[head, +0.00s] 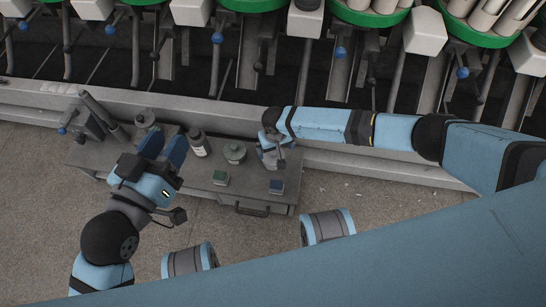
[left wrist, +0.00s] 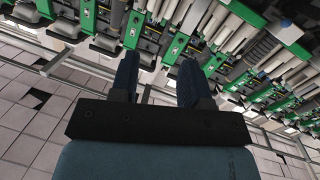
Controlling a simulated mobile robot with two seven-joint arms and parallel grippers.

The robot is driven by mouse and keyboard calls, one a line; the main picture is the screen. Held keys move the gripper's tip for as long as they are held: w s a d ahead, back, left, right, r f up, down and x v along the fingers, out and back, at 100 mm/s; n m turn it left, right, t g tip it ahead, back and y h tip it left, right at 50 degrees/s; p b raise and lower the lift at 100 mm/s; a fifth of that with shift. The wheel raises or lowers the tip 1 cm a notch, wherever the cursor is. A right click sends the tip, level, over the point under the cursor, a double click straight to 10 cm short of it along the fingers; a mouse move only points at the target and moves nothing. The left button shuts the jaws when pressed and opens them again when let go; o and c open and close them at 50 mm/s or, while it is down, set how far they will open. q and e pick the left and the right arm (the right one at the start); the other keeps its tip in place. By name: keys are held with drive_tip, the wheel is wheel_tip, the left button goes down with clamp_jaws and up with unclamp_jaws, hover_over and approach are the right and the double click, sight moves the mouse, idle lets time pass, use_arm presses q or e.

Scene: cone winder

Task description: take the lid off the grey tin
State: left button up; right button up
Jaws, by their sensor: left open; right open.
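A round grey-green tin (head: 234,153) with a small knob on its lid stands on the grey bench (head: 200,181). Another small grey round container (head: 146,118) stands further left at the back, partly near my left gripper; I cannot tell its details. My left gripper (head: 164,145) is open and empty above the left part of the bench, left of the grey-green tin. Its two apart fingers also show in the left wrist view (left wrist: 158,80), with nothing between them. My right gripper (head: 273,157) is open and points down just right of the grey-green tin; its fingertips are small and unclear.
A dark bottle with a white label (head: 199,145) stands left of the grey-green tin. A post-like fixture (head: 100,112) is at the left end. The winding machine (head: 240,70) runs behind.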

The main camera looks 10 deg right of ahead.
sight(274, 154)
drive_tip(key=shift+w+f+b, duration=0.1)
drive_tip(key=shift+f+b, duration=0.35)
drive_tip(key=shift+f, duration=0.4)
drive_tip(key=f+b, duration=0.1)
drive_tip(key=f, duration=0.1)
drive_tip(key=f+b, duration=0.1)
drive_tip(key=b, duration=0.1)
drive_tip(key=shift+w+a+f, duration=0.1)
drive_tip(key=shift+a+f, duration=0.1)
drive_tip(key=shift+f, duration=0.45)
use_arm(q)
drive_tip(key=shift+w+a+f+m, duration=0.4)
drive_tip(key=shift+w+f+m, duration=0.35)
drive_tip(key=shift+m, duration=0.25)
use_arm(e)
drive_tip(key=c, duration=0.6)
